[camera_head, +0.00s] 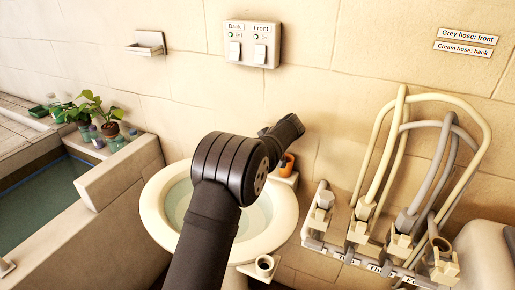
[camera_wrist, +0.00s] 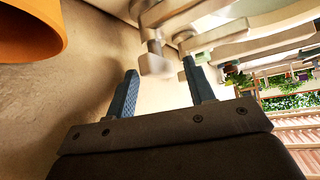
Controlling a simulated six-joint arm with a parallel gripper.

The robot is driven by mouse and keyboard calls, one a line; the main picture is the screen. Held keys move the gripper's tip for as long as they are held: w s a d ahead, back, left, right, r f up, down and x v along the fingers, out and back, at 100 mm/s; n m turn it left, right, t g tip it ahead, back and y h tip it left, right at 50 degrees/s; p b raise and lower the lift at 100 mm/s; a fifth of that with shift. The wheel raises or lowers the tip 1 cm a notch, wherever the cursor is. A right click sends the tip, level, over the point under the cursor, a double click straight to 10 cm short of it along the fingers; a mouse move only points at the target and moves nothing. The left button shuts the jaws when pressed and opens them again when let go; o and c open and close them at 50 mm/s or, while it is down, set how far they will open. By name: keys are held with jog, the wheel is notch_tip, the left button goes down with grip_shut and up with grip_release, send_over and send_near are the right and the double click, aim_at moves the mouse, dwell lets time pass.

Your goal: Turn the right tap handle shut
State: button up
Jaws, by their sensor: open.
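In the wrist view my gripper (camera_wrist: 160,68) is open, its two dark blue fingers apart and nothing held between them. A cream tap handle (camera_wrist: 154,63) on a short stem shows just beyond the gap between the fingertips; I cannot tell whether it touches a finger. A second cream tap part (camera_wrist: 186,38) shows beside it to the right, near the other fingertip. In the head view my arm hides the taps and most of the gripper. The round cream washbasin (camera_head: 156,213) holds water and lies behind my arm.
An orange pot (camera_head: 287,163) stands close right of the basin; it looms orange (camera_wrist: 30,30) in the wrist view. A hose rack (camera_head: 345,250) fills the right. A switch box (camera_head: 252,44) is on the wall. Potted plants (camera_head: 110,128) stand left.

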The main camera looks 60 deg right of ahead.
jog(key=shift+c, duration=0.2)
grip_shut()
jog(key=shift+w+a, duration=0.1)
jog(key=m+h, duration=0.1)
jog(key=m, duration=0.1)
jog(key=m+g+h, duration=0.1)
jog(key=m, duration=0.1)
jog(key=shift+w+a+g+h, duration=0.15)
jog(key=shift+w+g+h, duration=0.05)
jog(key=shift+g+h, duration=0.1)
jog(key=m+g+h, duration=0.1)
jog(key=m, duration=0.1)
jog(key=m+g+h, duration=0.1)
jog(key=m+g, duration=0.1)
jog(key=m, duration=0.1)
jog(key=shift+w+a, duration=0.1)
jog(key=shift+w, duration=0.1)
jog(key=shift+w+m+g+h, duration=0.15)
jog(key=shift+m+g+h, duration=0.05)
jog(key=shift+m+g, duration=1.1)
jog(key=shift+w+m+g+h, duration=0.2)
jog(key=shift+m+g, duration=0.8)
jog(key=shift+m, duration=0.6)
jog(key=c, duration=0.9)
grip_release()
jog(key=shift+f+m+g+y, duration=0.1)
jog(key=shift+m+g+y, duration=0.2)
jog(key=shift+m+g, duration=1.05)
jog(key=shift+m, duration=0.25)
